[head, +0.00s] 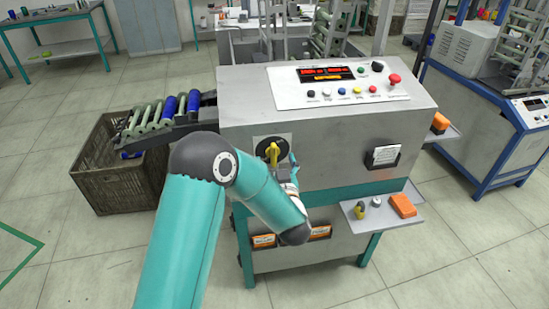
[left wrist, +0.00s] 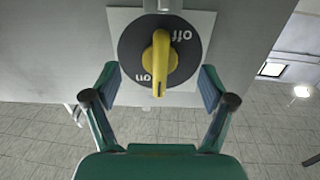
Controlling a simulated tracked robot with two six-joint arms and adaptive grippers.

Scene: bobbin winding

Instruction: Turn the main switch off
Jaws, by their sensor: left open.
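The main switch is a yellow handle (head: 272,153) on a dark round dial on the machine's front left. In the left wrist view the handle (left wrist: 161,55) stands upright in the picture, its narrow end pointing down beside the word "on"; "off" is at the upper right of the dial (left wrist: 133,48). My left gripper (left wrist: 160,86) is open, with one finger on each side of the handle and clear gaps to it. In the head view my left gripper (head: 288,172) is partly hidden by its own arm. My right gripper is not in view.
The grey machine (head: 240,100) has a control panel (head: 335,85) with several buttons and a red knob on top. A crate (head: 105,185) stands at left under a bobbin chute (head: 160,120). A side shelf (head: 380,222) sticks out at lower right, holding an orange box (head: 403,205).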

